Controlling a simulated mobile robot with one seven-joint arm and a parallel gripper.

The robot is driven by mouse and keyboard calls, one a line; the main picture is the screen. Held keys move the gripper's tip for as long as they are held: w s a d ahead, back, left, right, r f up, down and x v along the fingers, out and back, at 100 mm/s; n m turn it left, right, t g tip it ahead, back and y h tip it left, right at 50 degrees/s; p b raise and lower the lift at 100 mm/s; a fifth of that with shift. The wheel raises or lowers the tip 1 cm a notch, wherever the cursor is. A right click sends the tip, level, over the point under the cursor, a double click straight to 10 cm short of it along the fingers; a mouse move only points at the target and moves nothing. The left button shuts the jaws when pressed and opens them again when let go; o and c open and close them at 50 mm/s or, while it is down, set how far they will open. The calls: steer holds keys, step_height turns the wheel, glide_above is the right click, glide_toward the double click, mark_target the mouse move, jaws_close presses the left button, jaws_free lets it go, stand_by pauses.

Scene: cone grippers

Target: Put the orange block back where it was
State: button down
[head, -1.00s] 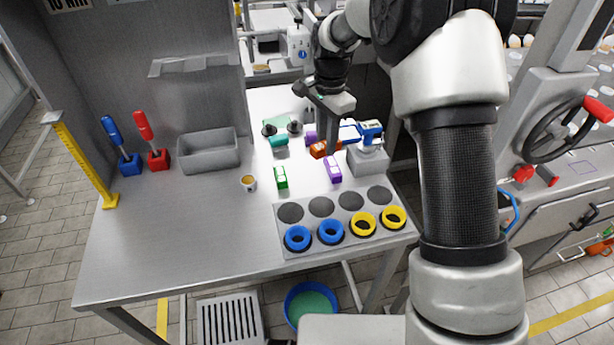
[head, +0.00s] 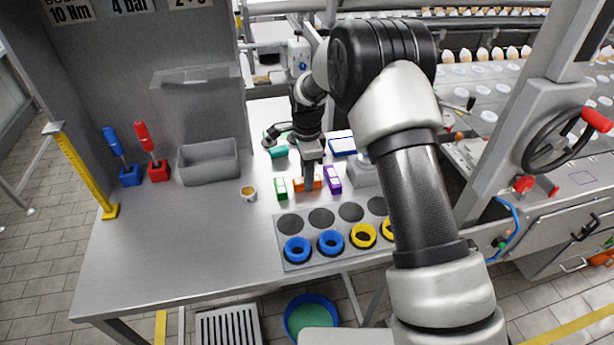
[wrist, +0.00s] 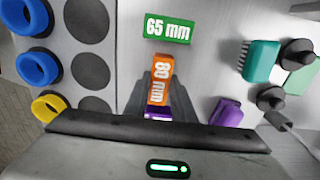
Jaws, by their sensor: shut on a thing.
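The orange block (head: 300,184), marked 80 mm in the wrist view (wrist: 160,80), is between the green block (head: 281,188) and the purple block (head: 332,179). My gripper (head: 309,182) is shut on it from above. In the wrist view the green block (wrist: 168,27), marked 65 mm, lies just beyond one end of the orange block. The purple block (wrist: 158,116) is mostly hidden by my gripper at the other end. I cannot tell whether the orange block touches the table (head: 190,225).
A plate (head: 297,216) with round spots and blue and yellow rings lies in front. A small cup (head: 249,193) and a grey bin (head: 209,162) stand left. A teal brush (wrist: 259,61) and another purple piece (wrist: 228,112) lie behind. A grey block (head: 364,172) stands right.

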steer(key=shift+f, duration=0.25)
steer(key=c, duration=1.5)
jaws_free()
steer(key=shift+r, duration=0.1)
